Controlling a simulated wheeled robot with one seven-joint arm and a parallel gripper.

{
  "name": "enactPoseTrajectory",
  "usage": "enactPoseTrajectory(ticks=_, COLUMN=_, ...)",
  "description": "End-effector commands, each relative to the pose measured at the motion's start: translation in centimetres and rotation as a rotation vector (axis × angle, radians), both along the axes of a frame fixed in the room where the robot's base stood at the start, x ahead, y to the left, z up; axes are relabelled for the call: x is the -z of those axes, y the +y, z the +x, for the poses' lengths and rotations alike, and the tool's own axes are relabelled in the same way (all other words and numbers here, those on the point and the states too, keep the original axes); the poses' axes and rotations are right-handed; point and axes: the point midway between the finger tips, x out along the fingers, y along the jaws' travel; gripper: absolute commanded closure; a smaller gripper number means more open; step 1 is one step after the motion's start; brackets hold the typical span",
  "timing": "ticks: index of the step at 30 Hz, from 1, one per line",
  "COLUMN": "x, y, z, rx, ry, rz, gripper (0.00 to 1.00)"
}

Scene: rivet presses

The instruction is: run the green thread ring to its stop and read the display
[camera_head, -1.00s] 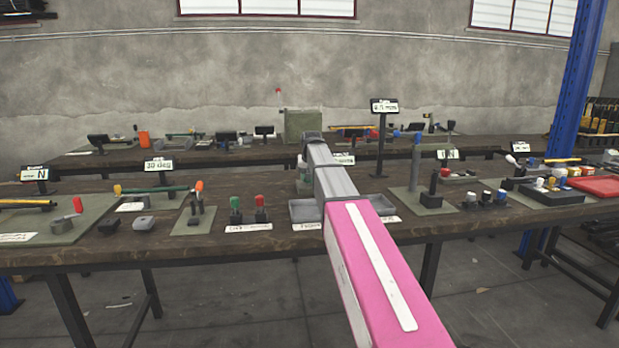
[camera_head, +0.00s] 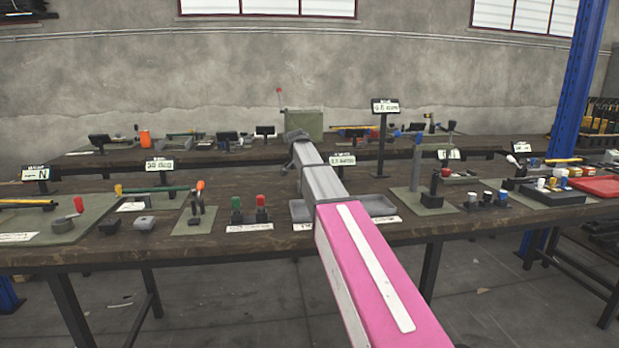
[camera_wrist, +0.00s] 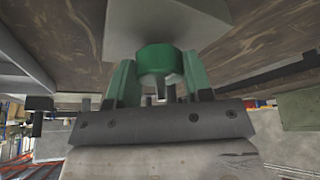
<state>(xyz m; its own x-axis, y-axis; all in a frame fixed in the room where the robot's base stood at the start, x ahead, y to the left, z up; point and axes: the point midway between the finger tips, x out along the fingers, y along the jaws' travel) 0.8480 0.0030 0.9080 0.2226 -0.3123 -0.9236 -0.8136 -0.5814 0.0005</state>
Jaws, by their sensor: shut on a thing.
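The green thread ring (camera_wrist: 160,61) shows in the wrist view as a short green cylinder with a grey pin in its middle. A grey block lies just beyond it. My gripper (camera_wrist: 160,76) has its two green fingers on either side of the ring and is shut on it. In the head view my arm reaches over the bench, and its forearm hides the gripper's fingertips and the ring. A small display (camera_head: 342,160) stands just right of my wrist and a taller display (camera_head: 385,107) on a post stands behind it; their digits are too small to read surely.
A grey tray (camera_head: 378,204) lies beside my arm. A grey column (camera_head: 416,168) stands on a green plate to the right. A red tray (camera_head: 595,186) lies at the far right.

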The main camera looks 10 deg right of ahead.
Motion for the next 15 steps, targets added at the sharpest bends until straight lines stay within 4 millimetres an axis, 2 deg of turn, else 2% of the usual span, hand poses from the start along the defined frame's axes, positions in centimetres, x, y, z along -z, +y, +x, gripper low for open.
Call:
enactPoseTrajectory(ticks=6, x=-0.04, y=0.09, z=0.1, rx=0.113, ry=0.0, rz=0.001, gripper=0.77)
enactPoseTrajectory(ticks=15, x=-0.03, y=0.1, z=0.06, rx=0.18, ry=0.0, rz=0.002, gripper=0.77)
